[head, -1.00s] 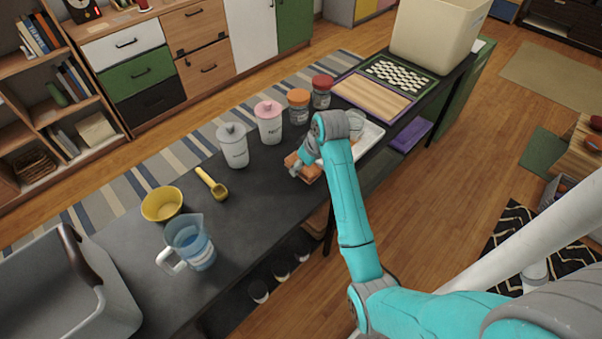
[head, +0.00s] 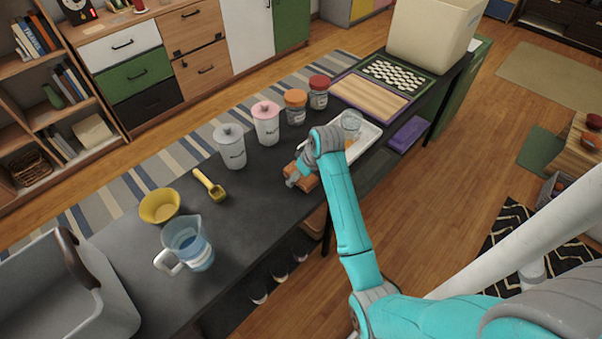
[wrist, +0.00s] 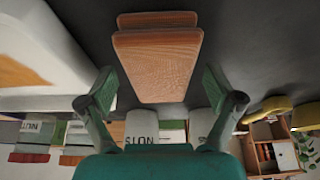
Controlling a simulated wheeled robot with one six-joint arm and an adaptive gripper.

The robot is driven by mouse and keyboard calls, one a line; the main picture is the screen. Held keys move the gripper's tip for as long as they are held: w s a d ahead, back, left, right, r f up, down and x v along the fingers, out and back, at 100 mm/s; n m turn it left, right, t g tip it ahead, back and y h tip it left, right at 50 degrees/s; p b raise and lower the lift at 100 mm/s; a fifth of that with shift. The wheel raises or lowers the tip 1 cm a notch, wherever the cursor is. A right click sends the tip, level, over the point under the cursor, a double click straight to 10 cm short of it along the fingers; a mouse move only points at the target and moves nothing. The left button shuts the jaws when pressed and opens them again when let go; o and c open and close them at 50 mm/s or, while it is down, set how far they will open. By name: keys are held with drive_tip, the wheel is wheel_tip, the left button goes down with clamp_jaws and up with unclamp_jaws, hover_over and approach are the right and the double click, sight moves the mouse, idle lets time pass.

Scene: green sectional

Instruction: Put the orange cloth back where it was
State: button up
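The orange cloth (head: 306,184) looks like a folded, fine-textured stack on the dark countertop, left of the white tray. My arm partly covers it in the head view. In the wrist view the cloth (wrist: 160,62) lies straight ahead, centred between the fingers. My gripper (head: 293,181) is low at the cloth's near left side in the head view. In the wrist view my gripper (wrist: 158,88) has its two green fingers wide apart, one on each side of the cloth's near end. I see no finger contact with it.
The white tray (head: 372,134) holds a glass jar (head: 351,124) and an orange patch. Canisters, including a grey-lidded one (head: 229,148), line the far side. Counter between jug and cloth is clear.

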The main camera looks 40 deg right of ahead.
drive_tip(key=v, duration=1.2)
drive_tip(key=shift+s+r, duration=0.1)
idle(0.5)
